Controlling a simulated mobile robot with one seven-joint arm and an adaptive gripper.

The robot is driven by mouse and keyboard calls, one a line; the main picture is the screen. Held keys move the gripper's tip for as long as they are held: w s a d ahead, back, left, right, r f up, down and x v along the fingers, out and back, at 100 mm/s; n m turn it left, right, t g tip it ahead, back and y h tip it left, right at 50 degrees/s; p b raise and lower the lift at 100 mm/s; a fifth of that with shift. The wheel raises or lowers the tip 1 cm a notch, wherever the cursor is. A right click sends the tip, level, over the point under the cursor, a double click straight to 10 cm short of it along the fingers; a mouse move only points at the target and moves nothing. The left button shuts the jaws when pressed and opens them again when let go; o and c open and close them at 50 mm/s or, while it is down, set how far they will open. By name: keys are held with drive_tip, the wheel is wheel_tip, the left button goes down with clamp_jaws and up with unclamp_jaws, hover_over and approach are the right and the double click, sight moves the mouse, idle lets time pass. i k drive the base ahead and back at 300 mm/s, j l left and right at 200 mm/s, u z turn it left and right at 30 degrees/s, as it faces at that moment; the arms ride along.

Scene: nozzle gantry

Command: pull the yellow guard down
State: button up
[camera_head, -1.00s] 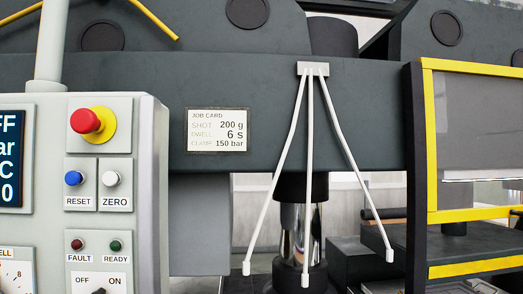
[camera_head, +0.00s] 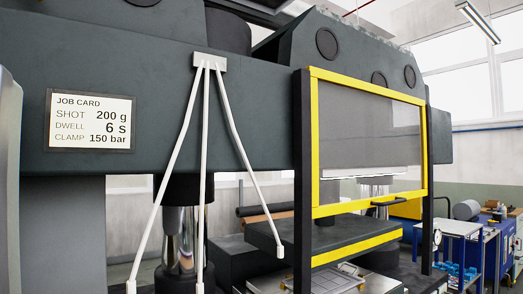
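The yellow guard (camera_head: 312,150) is a yellow frame around a clear panel, right of the middle in the head view. It sits between two dark upright posts and is raised, with an open gap below its lower bar. A dark handle (camera_head: 386,202) shows at its lower right. A separate yellow bar (camera_head: 357,247) runs across the press below the gap. My gripper is not in view.
Three white rods (camera_head: 203,150) hang from a bracket on the dark beam, left of the guard. A job card (camera_head: 90,120) is on the beam at left. A white table (camera_head: 455,228) and a blue cabinet (camera_head: 497,235) stand at far right.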

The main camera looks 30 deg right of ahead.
sight(318, 211)
drive_tip(key=l+z, duration=0.1)
drive_tip(key=z, duration=1.5)
drive_tip(key=i+l, duration=0.6)
drive_tip(key=i+j+u, duration=0.05)
drive_tip(key=i, duration=0.05)
